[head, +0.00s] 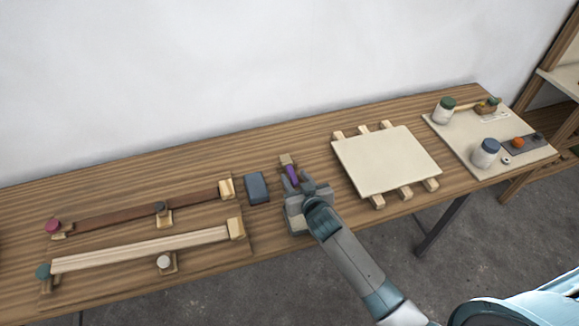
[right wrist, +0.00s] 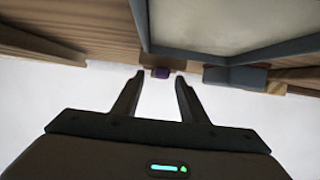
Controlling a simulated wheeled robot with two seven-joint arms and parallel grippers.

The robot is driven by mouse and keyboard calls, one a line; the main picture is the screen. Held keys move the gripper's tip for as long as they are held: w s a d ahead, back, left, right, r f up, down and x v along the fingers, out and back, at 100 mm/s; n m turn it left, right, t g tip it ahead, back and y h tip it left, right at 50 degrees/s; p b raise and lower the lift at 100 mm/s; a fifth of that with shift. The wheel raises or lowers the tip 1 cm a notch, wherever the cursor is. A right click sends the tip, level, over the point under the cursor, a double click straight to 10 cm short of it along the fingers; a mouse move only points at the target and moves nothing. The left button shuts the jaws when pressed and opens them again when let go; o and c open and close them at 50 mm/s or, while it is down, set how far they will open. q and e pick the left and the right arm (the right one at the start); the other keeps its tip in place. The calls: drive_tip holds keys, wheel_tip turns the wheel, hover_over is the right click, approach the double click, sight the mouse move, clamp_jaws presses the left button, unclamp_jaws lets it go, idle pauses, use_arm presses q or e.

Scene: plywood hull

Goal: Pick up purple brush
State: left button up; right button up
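The purple brush (head: 292,174) lies on the wooden table near the middle in the head view, with a light tan end at its far side. My right gripper (head: 303,184) is just in front of it, low over the table, and partly hides its near end. In the right wrist view, the right gripper (right wrist: 159,78) is open, its two fingers apart. A small purple patch of the brush (right wrist: 160,73) shows between the fingertips, with a gap on each side. I cannot tell how far beyond the tips it lies. My left gripper is not in view.
A dark blue-grey block (head: 256,188) lies just left of the brush. A pale square board (head: 386,160) on wooden strips lies to the right. Wooden strips on a board (head: 140,247) lie at the left. A panel with jars (head: 465,150) is at the far right.

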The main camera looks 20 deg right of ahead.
drive_tip(key=shift+w+f, duration=0.25)
drive_tip(key=shift+w, duration=0.15)
clamp_jaws()
drive_tip(key=shift+r, duration=0.1)
drive_tip(key=shift+r+b, duration=0.3)
drive_tip(key=shift+r, duration=0.45)
wheel_tip(320, 180, up, 2)
drive_tip(key=shift+r+b, duration=0.1)
drive_tip(key=shift+b, duration=0.35)
drive_tip(key=s+d+r+b, duration=0.3)
drive_tip(key=d+r, duration=0.4)
drive_tip(key=d, duration=0.4)
drive_tip(key=shift+s+r, duration=0.15)
drive_tip(key=shift+s, duration=0.25)
